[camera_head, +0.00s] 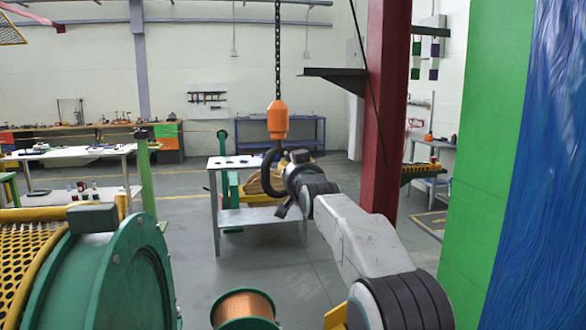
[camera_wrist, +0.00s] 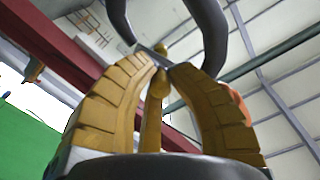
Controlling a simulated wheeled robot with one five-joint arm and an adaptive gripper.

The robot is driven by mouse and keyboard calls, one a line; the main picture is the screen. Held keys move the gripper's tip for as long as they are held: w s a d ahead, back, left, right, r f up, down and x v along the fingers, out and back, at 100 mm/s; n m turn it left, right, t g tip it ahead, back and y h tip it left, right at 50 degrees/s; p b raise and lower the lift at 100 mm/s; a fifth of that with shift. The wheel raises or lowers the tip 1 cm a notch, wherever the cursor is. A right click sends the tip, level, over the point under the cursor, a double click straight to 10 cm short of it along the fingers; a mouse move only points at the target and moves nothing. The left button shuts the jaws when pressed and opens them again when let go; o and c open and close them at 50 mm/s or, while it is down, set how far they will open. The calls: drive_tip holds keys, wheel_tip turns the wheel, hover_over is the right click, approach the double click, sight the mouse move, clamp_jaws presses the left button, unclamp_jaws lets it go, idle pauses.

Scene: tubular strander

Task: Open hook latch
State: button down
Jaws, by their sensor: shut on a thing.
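The crane hook (camera_head: 268,165) is a dark curved hook under an orange block (camera_head: 278,120), hanging from a chain (camera_head: 278,50). In the wrist view the hook (camera_wrist: 212,35) curves above my gripper (camera_wrist: 163,68). My gripper has yellow ribbed fingers. Their tips are together on a small grey strip, which looks like the hook latch (camera_wrist: 148,53), at the hook's mouth. Whether the latch is swung in or closed across the mouth, I cannot tell. In the head view my wrist hides the fingers and the latch.
A grey metal table (camera_head: 256,217) stands behind the hook. A red column (camera_head: 384,90) and a green panel (camera_head: 485,150) stand to the right. A large green reel (camera_head: 125,275) is at the front left, with a copper spool (camera_head: 244,306) beside it. Open floor lies between.

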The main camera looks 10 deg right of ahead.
drive_tip(key=shift+r, duration=0.15)
drive_tip(key=shift+d+n+b, duration=0.15)
drive_tip(key=shift+n+b, duration=0.15)
drive_tip(key=shift+n, duration=0.1)
drive_tip(key=shift+s+d+r+n, duration=0.15)
drive_tip(key=shift+r+n, duration=0.25)
drive_tip(key=shift+n, duration=0.7)
drive_tip(key=c, duration=1.2)
unclamp_jaws()
drive_tip(key=shift+f, duration=0.1)
drive_tip(key=shift+f, duration=0.1)
drive_tip(key=shift+s, duration=0.1)
drive_tip(key=s, duration=1.1)
drive_tip(key=shift+s, duration=0.3)
